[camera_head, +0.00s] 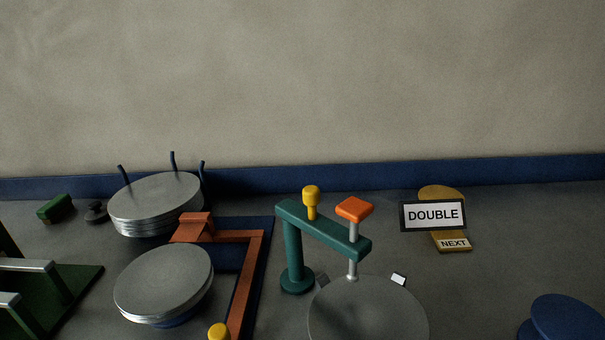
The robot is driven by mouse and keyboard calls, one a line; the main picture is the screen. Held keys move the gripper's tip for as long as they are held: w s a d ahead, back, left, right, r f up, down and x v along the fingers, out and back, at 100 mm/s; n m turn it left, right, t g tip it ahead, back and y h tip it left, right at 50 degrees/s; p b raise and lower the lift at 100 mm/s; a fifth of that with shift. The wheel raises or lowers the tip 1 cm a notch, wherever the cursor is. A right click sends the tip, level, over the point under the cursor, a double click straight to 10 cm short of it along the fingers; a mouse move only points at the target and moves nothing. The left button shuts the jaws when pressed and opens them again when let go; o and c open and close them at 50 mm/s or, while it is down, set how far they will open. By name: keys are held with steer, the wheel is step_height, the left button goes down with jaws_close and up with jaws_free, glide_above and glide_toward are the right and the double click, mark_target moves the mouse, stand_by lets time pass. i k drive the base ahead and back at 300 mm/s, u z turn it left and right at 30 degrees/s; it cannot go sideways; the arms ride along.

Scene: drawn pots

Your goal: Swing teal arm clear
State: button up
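The teal arm (332,233) is a bar on a teal post (292,252) with a round foot. It reaches right and toward me, and its free end is over the back part of a grey disc (368,312). A yellow knob (311,200) stands on the bar. A grey rod with an orange square cap (354,209) passes at the bar's free end, and its lower tip is at the disc's back edge; I cannot tell if it touches. The disc is cut off by the lower picture edge. My gripper is not in view.
Grey disc stacks stand at left, one between dark prongs (156,202) and one nearer (164,284). An orange-brown angled bar (248,280) lies beside them. A DOUBLE sign (433,215) and NEXT label (453,244) stand right. A blue round thing (565,320) is lower right.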

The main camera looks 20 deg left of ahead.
mark_target(334, 236)
steer(key=i, duration=0.85)
steer(key=z, duration=0.05)
